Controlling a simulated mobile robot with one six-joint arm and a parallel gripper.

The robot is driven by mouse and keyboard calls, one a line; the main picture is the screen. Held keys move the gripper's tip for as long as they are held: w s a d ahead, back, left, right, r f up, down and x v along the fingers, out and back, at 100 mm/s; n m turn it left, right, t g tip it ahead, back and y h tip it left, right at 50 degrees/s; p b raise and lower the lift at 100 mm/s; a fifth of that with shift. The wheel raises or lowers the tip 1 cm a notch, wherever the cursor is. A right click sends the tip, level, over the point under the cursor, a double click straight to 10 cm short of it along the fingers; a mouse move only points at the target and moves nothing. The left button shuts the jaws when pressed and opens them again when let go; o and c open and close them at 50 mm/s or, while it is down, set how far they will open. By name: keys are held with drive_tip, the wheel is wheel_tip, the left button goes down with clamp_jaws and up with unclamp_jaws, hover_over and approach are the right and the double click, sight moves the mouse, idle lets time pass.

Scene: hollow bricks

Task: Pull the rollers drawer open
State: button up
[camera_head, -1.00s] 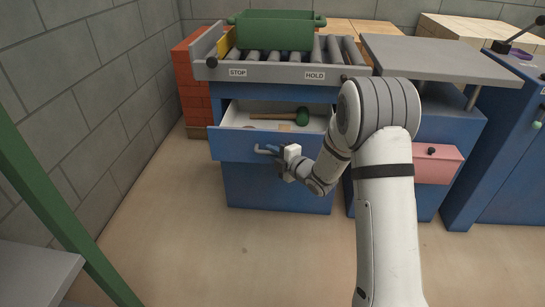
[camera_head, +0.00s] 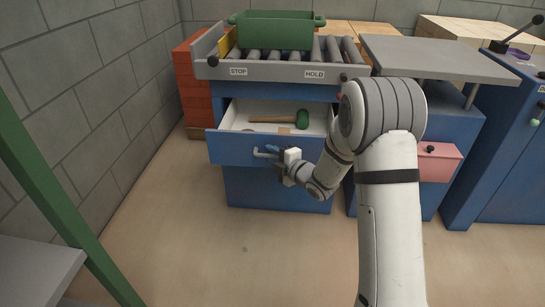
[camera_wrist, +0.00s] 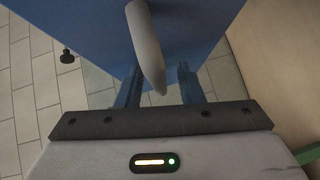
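The blue drawer (camera_head: 228,148) under the roller conveyor stands pulled out, its pale inside showing. A mallet with a green head (camera_head: 302,119) and wooden handle lies inside. The grey bar handle (camera_head: 262,152) is on the drawer front; in the wrist view the handle (camera_wrist: 146,45) runs down from the top edge, its lower end between the fingers. My gripper (camera_head: 273,159) is at the right part of the handle. In the wrist view my gripper's blue fingers (camera_wrist: 158,88) stand apart, with a gap on the right side of the handle.
A green bin (camera_head: 275,32) sits on the rollers (camera_head: 330,50) above the drawer. A grey bench top (camera_head: 435,58) and a pink drawer (camera_head: 438,163) are to the right. A green post (camera_head: 50,190) slants at the left. The floor (camera_head: 210,240) before the drawer is clear.

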drive_tip(key=shift+s+r, duration=0.1)
drive_tip(key=shift+s+d, duration=0.2)
drive_tip(key=shift+d, duration=0.15)
drive_tip(key=p+v, duration=0.2)
drive_tip(key=v, duration=0.5)
drive_tip(key=s+d+r+m+g+h+p, duration=0.1)
drive_tip(key=s+d+r+m+h+p, duration=0.15)
drive_tip(key=d+r+m+p, duration=0.4)
drive_tip(key=s+d+r+m+h+p, duration=0.2)
drive_tip(key=r+m+h+p, duration=0.15)
drive_tip(key=r+p, duration=0.55)
drive_tip(key=s+d+r+m+g+h+p, duration=0.1)
drive_tip(key=s+d+r+m+h+p, duration=0.3)
drive_tip(key=r, duration=0.7)
drive_tip(key=s+d+r+m+g+p, duration=0.1)
drive_tip(key=s+r+m+g+p, duration=0.2)
drive_tip(key=s, duration=0.8)
drive_tip(key=s+d+r+m+g+h+p, duration=0.1)
drive_tip(key=s+r+m+g+p, duration=0.3)
drive_tip(key=s+r+m+p, duration=0.4)
drive_tip(key=s+p+v, duration=0.1)
drive_tip(key=p+v, duration=0.2)
drive_tip(key=v, duration=0.3)
drive_tip(key=shift+s+r, duration=0.2)
drive_tip(key=shift+s, duration=0.15)
